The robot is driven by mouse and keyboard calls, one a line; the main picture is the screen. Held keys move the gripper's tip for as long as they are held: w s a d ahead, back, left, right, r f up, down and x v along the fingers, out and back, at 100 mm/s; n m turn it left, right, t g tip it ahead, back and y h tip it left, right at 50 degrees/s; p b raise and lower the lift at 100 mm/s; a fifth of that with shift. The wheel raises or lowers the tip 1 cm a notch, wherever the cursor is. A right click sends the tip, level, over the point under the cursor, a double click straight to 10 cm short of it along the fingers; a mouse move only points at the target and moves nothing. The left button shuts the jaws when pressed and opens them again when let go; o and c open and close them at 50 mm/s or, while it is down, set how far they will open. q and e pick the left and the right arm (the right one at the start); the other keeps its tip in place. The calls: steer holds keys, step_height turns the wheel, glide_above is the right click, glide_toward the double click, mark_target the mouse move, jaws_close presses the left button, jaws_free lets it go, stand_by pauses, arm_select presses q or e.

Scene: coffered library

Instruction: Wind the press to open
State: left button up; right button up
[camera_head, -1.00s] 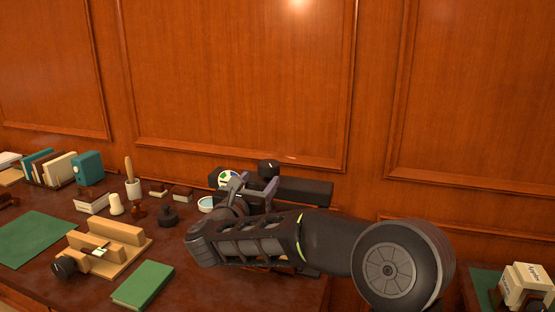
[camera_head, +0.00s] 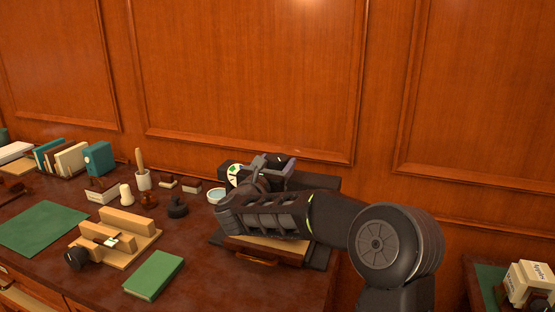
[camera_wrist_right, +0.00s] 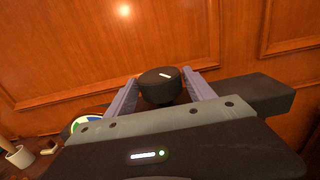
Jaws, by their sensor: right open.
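The press (camera_head: 318,182) is a dark block with a long beam at the right end of the desk, partly hidden behind my right arm. Its round black knob with a white mark shows in the right wrist view (camera_wrist_right: 160,88). A round dial with green and white on it (camera_head: 234,172) is at its left. My right gripper (camera_head: 275,166) is open at the knob, with one finger on each side. In the right wrist view (camera_wrist_right: 163,92) a gap shows by the left finger; contact at the right finger is unclear. My left gripper is not in view.
A wooden holder with a black knob (camera_head: 128,222), a green book (camera_head: 154,274) and a green mat (camera_head: 42,230) lie left on the desk. Stamps (camera_head: 177,208) and a small bowl (camera_head: 217,195) stand near the press. A panelled wall (camera_head: 250,70) rises behind.

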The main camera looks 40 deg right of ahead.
steer(key=shift+w+d, duration=0.25)
steer(key=shift+d, duration=0.15)
steer(key=shift+c, duration=0.5)
steer(key=c, duration=1)
steer(key=shift+f+n+t+y+b, duration=0.1)
steer(key=shift+n+t+y+b, duration=0.25)
steer(key=shift+b, duration=0.5)
steer(key=n+t+y+b, duration=0.2)
steer(key=y+b, duration=0.1)
steer(key=b, duration=0.3)
steer(key=n+t+y+b, duration=0.2)
steer(key=n+y+b, duration=0.1)
steer(key=b, duration=0.3)
steer(key=n+t+y+b, duration=0.2)
steer(key=y+b, duration=0.2)
steer(key=b, duration=0.3)
steer(key=shift+s+d+f+n+t, duration=0.1)
steer(key=shift+d+f+n+t, duration=0.05)
steer(key=shift+n+t, duration=0.2)
steer(key=shift+n+y+b, duration=0.3)
steer(key=shift+y+b, duration=0.1)
steer(key=shift+y, duration=0.05)
steer(key=shift+r+n+t+y+b, duration=0.2)
steer(key=shift+n+y, duration=0.2)
steer(key=shift+y, duration=0.2)
steer(key=shift+r+n+t+y+b, duration=0.15)
steer(key=shift+n+y, duration=0.25)
steer(key=shift+y, duration=0.2)
